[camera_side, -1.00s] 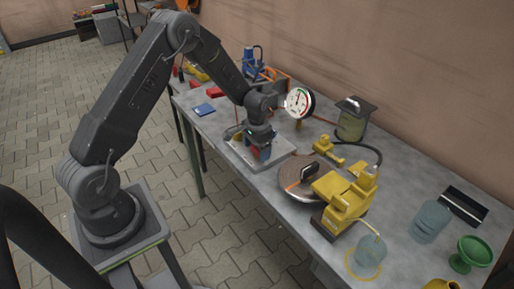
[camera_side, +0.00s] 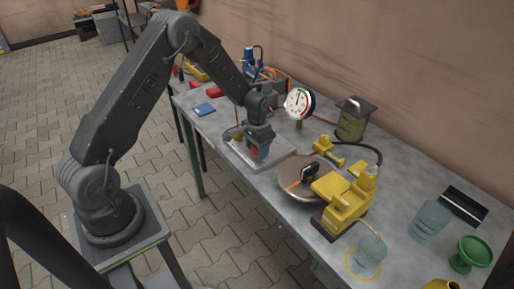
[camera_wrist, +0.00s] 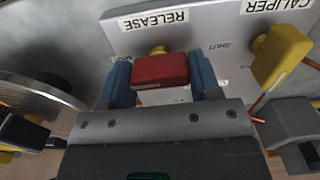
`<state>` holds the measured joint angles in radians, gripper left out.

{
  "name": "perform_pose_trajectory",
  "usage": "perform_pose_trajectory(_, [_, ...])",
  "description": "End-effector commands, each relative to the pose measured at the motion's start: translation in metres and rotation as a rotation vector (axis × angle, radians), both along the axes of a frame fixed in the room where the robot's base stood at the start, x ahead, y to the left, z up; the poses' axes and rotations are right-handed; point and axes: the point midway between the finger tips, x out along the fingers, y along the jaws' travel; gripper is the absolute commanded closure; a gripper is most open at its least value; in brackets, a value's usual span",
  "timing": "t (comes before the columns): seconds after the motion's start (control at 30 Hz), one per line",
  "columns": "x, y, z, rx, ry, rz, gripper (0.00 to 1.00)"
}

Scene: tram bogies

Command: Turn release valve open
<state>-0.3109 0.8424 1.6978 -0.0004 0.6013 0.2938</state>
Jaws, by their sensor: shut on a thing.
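The release valve's red handle (camera_wrist: 160,70) sits in front of the RELEASE label (camera_wrist: 153,20) on a light grey panel (camera_wrist: 215,25). My gripper (camera_wrist: 161,77) has its blue fingers shut on the handle, one at each end. A bit of brass (camera_wrist: 157,49) shows behind the handle. In the side view my gripper (camera_side: 262,150) points down at the panel (camera_side: 283,148), with a little red between the fingers. A SHUT mark lies right of the handle in the wrist view; another mark to its left is too small to read.
A yellow handle (camera_wrist: 281,53) by the CALIPER label stands close right of my gripper. A round gauge (camera_side: 299,103) stands behind the panel. A disc (camera_side: 300,182) with a yellow caliper (camera_side: 343,190) is to the right. Jars and a green bowl (camera_side: 471,252) stand farther right.

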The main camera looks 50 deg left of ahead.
Motion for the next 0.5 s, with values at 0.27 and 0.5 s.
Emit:
perform_pose_trajectory(0.27, [0.0005, 0.0001, 0.0003, 0.000, 0.000, 0.129, 0.66])
perform_pose_trajectory(0.5, [0.0006, 0.0002, 0.0004, 0.000, 0.000, 0.338, 0.66])
